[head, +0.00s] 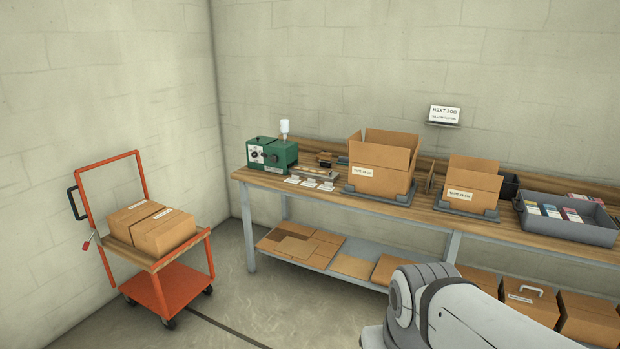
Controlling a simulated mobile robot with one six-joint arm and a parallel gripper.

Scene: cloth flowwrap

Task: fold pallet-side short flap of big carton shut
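The big carton (378,182), brown with a white label on its front, stands on a dark grey holder (377,196) on the workbench. Its top is open and its flaps stand raised around the opening, including a narrow one at the left end (356,146). No pallet shows, so I cannot tell which short flap is the pallet-side one. My gripper is out of view; only a grey and white part of my arm shows at the bottom right, well in front of the bench.
A smaller open carton (468,199) stands to the right on the wooden bench (425,212). Beside it is a grey bin (565,228) of small packs. A green machine (271,153) stands left. An orange trolley (166,288) carries two closed cartons. Floor between trolley and bench is clear.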

